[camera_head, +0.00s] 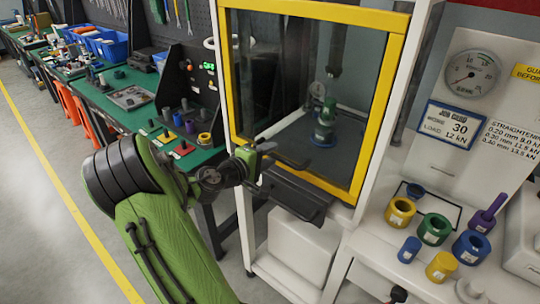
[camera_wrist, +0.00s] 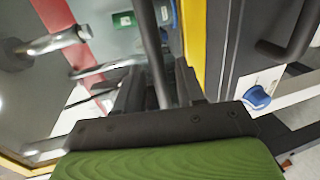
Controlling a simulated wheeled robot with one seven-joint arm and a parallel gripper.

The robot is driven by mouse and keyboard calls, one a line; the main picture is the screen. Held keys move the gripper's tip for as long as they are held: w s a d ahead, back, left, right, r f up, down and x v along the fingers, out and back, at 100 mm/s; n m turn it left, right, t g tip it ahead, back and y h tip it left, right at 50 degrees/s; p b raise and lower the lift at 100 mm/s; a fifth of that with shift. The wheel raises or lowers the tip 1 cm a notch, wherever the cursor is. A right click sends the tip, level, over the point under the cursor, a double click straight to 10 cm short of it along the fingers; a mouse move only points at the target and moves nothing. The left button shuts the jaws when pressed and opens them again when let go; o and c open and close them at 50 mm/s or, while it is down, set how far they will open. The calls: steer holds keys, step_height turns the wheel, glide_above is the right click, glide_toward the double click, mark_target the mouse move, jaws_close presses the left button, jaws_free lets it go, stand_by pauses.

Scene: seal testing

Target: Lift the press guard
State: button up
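The press guard is a clear panel in a yellow frame (camera_head: 372,125), down across the front of the white press cabinet. It also shows as a yellow strip in the wrist view (camera_wrist: 194,35). Behind the panel, a green fixture (camera_head: 324,122) stands on a blue round base under the press ram. My gripper (camera_head: 268,150) is at the guard's lower left edge, beside a dark bar. In the wrist view a dark rod (camera_wrist: 151,45) runs between my gripper's fingers (camera_wrist: 157,90). I cannot tell whether they touch it.
A dark ledge (camera_head: 295,195) juts out below the guard. At right, a white bench (camera_head: 375,240) holds several coloured rings and plugs below a gauge (camera_head: 472,75). At left, a green workbench (camera_head: 120,105) carries small parts. Open floor lies left of my arm.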

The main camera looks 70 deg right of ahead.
steer(key=shift+s+d+f, duration=0.1)
steer(key=shift+s+d, duration=0.15)
steer(key=shift+d, duration=0.25)
jaws_close()
steer(key=p, duration=2.1)
glide_toward(283, 56)
steer(key=x, duration=0.5)
